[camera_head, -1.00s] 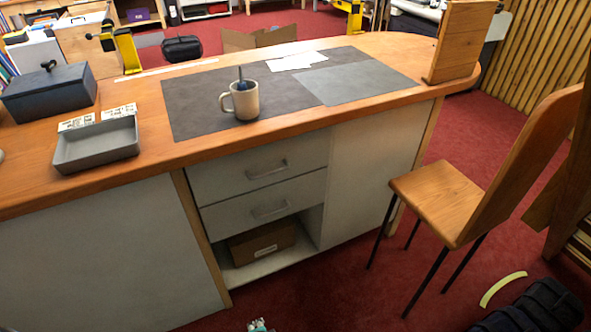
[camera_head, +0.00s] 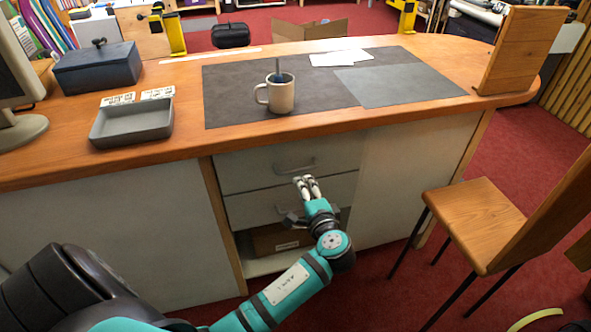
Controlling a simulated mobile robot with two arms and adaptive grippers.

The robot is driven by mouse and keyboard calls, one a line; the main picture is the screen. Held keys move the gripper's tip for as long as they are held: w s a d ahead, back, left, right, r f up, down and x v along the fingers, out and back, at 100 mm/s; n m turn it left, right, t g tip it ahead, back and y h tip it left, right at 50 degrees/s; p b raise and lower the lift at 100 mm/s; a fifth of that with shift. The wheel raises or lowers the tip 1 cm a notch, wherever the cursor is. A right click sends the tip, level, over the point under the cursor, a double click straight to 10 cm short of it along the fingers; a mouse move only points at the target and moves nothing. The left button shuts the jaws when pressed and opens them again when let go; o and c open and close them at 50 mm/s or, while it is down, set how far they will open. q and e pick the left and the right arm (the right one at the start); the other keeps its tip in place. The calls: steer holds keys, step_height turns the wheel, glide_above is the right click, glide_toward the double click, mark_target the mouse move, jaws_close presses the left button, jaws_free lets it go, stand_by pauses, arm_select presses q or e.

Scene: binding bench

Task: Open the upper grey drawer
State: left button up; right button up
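The upper grey drawer (camera_head: 245,172) sits under the bench top and is closed, its front flush with the bench. Its bar handle (camera_head: 297,168) shows just above my fingertips. My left gripper (camera_head: 303,190) is in front of the drawers, around the seam between the upper drawer and the lower drawer (camera_head: 246,211). Two pale fingers point up towards the handle, and a darker finger stands apart below left, so it looks open. It holds nothing that I can see. Whether it touches a drawer front is unclear. My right gripper is not in view.
The wooden bench top (camera_head: 185,150) overhangs the drawers. A mug (camera_head: 280,97), a grey tray (camera_head: 130,128) and a dark box (camera_head: 98,70) stand on it. A cardboard box (camera_head: 262,243) lies in the open shelf below. A wooden chair (camera_head: 475,220) stands at the right.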

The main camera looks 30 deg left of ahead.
mark_target(295, 172)
arm_select(q)
steer(key=x, duration=1)
steer(key=shift+w+a, duration=0.1)
steer(key=shift+w, duration=0.05)
jaws_close()
